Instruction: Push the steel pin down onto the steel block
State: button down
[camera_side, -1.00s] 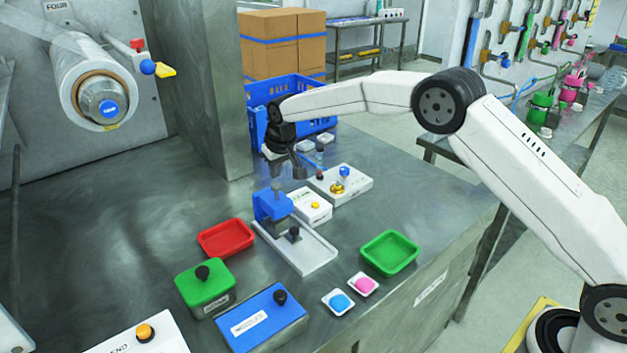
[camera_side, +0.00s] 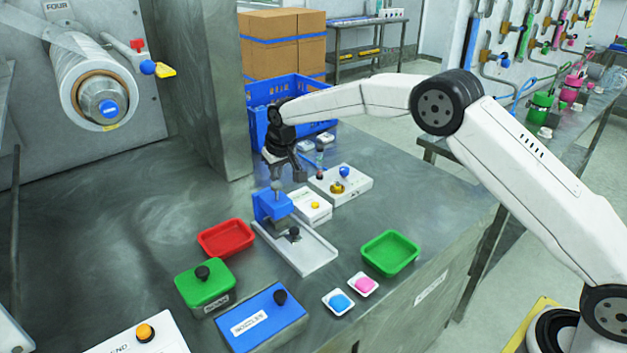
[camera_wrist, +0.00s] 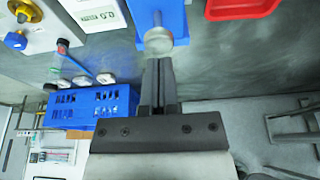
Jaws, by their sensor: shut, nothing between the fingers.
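The steel pin (camera_side: 276,187) stands upright at the top of a blue holder (camera_side: 271,207) on a pale grey base. In the wrist view its round grey head (camera_wrist: 159,40) shows in front of the blue body. My gripper (camera_side: 298,174) is shut and empty, up and to the right of the pin in the side view. In the wrist view my gripper's closed fingertips (camera_wrist: 158,62) appear just below the pin head; I cannot tell whether they touch it. I cannot clearly make out the steel block under the pin.
A white box with a yellow button (camera_side: 313,206) and a white box with a brass fitting and blue knob (camera_side: 350,187) stand beside the holder. A red tray (camera_side: 226,238), a green tray (camera_side: 390,252) and a blue crate (camera_side: 255,97) are around.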

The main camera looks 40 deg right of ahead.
aim_at(277, 185)
jog(key=shift+f, duration=1.55)
dwell(1.3)
jog(key=shift+r, duration=4.6)
jog(key=shift+s+d, duration=0.1)
jog(key=shift+s, duration=0.05)
jog(key=s+d+f, duration=0.2)
jog(key=s, duration=1)
jog(key=s+d+f, duration=0.2)
jog(key=s, duration=1)
jog(key=s+d+f, duration=0.2)
jog(key=s, duration=1)
jog(key=shift+s+d+g, duration=0.35)
jog(key=shift+d+g, duration=0.05)
